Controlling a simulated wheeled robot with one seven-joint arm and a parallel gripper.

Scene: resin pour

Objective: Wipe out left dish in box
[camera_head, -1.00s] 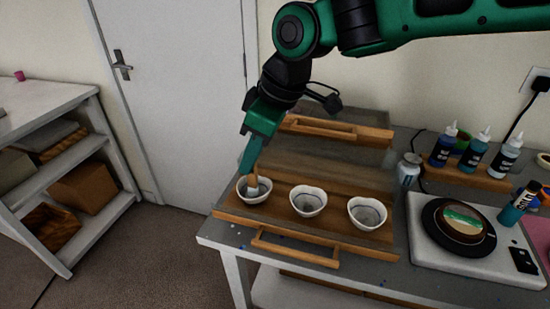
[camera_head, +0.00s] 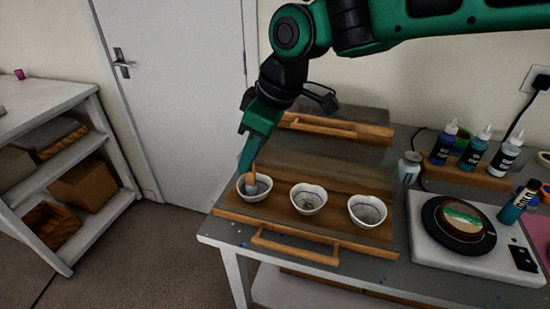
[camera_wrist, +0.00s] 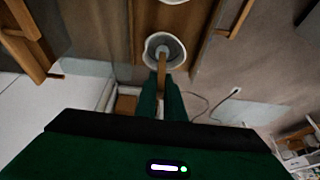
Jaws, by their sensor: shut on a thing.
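The left dish (camera_head: 265,189) is a small white bowl at the left end of a row of three on a wooden tray (camera_head: 333,192) inside the box. My gripper (camera_head: 249,167) is above the left dish, shut on a wooden-handled tool (camera_head: 252,178). The tool's grey-blue tip is down inside the dish. In the wrist view the tool (camera_wrist: 162,67) runs from my fingers into the dish (camera_wrist: 149,58). The middle dish (camera_head: 309,199) and the right dish (camera_head: 367,211) stand beside it. The inside of the left dish is partly hidden by the tool.
A white device with a black turntable (camera_head: 458,222) stands on the table at right. Several bottles (camera_head: 474,153) stand on a wooden rack behind it. A small jar (camera_head: 408,168) is beside the tray. A raised wooden handle (camera_head: 330,128) is at the back.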

